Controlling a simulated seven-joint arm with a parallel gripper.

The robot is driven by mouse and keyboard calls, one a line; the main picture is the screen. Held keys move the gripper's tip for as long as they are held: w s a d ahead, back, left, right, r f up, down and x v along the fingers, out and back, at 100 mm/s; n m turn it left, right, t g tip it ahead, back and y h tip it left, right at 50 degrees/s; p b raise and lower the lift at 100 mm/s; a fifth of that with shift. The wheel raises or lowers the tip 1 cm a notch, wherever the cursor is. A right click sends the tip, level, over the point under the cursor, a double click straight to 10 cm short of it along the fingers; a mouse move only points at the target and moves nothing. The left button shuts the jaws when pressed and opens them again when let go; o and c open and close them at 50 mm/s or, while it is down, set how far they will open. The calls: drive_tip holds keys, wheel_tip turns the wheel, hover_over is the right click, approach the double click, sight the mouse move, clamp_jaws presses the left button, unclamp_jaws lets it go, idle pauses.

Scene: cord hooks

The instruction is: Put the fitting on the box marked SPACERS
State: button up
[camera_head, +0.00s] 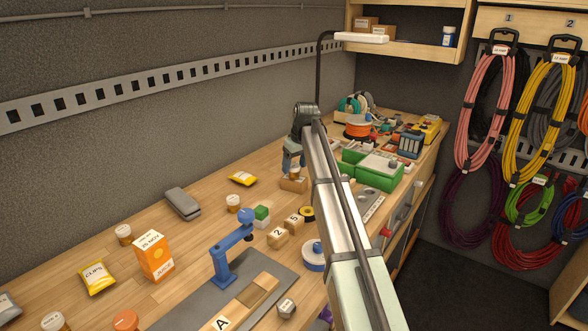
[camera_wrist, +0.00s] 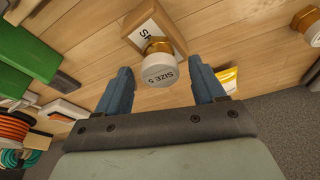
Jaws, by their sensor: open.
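A small fitting with a white top marked SIZE 5 (camera_wrist: 159,70) and a brass-coloured body appears to stand upright on a small cardboard box (camera_wrist: 168,18). The box's lettering is partly hidden; it seems to begin with SP. In the head view, the box (camera_head: 293,185) stands on the bench with the fitting (camera_head: 294,173) over it, under my gripper (camera_head: 292,165). In the wrist view, my gripper (camera_wrist: 162,64) is open, one blue finger on each side of the fitting, with gaps visible on both sides.
Blocks marked 2 (camera_head: 278,235) and 5 (camera_head: 294,222) stand in front. Green boxes (camera_head: 379,171) are to the right. Bare bench shows left of the box.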

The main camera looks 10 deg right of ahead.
drive_tip(key=v, duration=1)
